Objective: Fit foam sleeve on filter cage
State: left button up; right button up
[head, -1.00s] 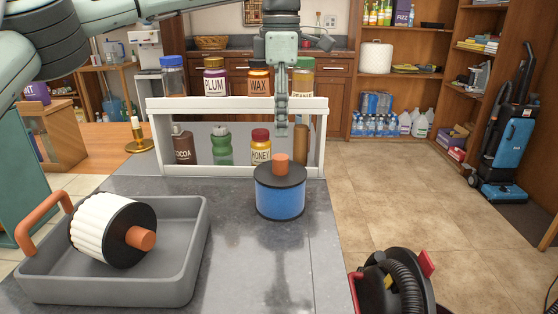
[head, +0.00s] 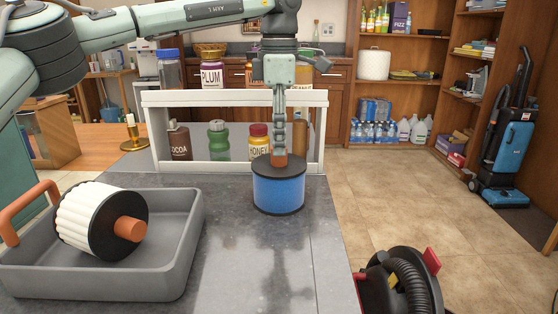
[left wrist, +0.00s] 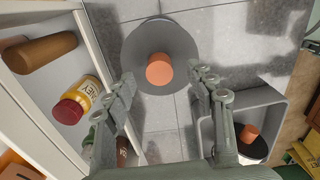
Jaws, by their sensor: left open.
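A blue cylinder (head: 279,193), which looks like a foam sleeve with black end discs, stands upright on the grey worktop. An orange knob (head: 281,161) sits on its top disc. A white pleated filter (head: 82,216) with a black end and an orange knob lies on its side in a grey tray (head: 120,283). My left gripper (head: 280,148) points down right above the blue cylinder's knob. In the left wrist view its fingers are open and empty, with the top disc (left wrist: 182,40) and knob (left wrist: 159,69) beyond them. My right gripper does not show.
A white shelf rack (head: 235,98) stands behind the cylinder with several jars and bottles on two levels. The worktop (head: 235,250) is clear between tray and cylinder. A black vacuum-like machine (head: 400,285) stands at the lower right.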

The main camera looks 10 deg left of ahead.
pick_arm(q)
jog(key=shift+f, duration=0.9)
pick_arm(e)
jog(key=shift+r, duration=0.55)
pick_arm(q)
jog(key=shift+c, duration=0.8)
jog(key=c, duration=1.1)
grip_shut()
